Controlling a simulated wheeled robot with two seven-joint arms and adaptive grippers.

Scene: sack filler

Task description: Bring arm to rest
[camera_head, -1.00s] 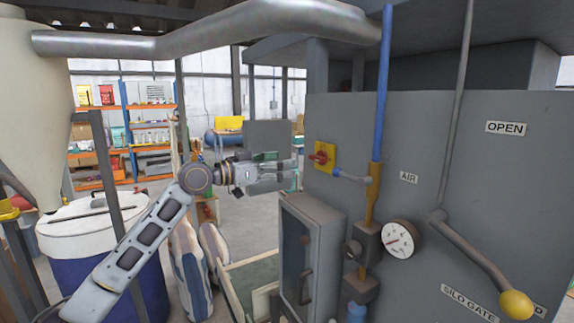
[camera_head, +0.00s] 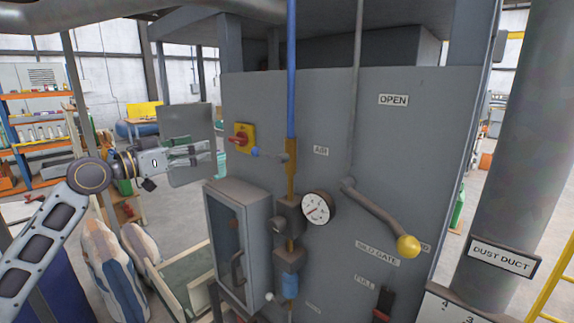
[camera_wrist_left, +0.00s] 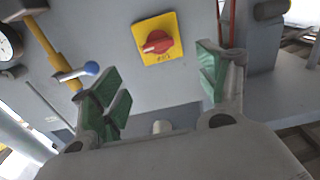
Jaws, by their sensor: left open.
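My left gripper (camera_head: 206,152) is open and empty in the head view, its arm coming in from the left. Its fingers point right toward the grey machine panel (camera_head: 345,110), a short way from the red rotary switch on a yellow plate (camera_head: 243,137). In the left wrist view, the open green-padded fingers (camera_wrist_left: 165,88) stand apart with nothing between them. The switch (camera_wrist_left: 157,42) shows beyond them, and the blue-tipped air valve lever (camera_wrist_left: 90,68) is at the left. My right gripper is in neither view.
A grey cabinet with a glass door (camera_head: 238,235) juts out below the switch. A gauge (camera_head: 318,208) and the silo gate lever with a yellow knob (camera_head: 408,246) are on the panel. Striped sacks (camera_head: 108,265) stand at the lower left. A dust duct (camera_head: 515,170) rises at the right.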

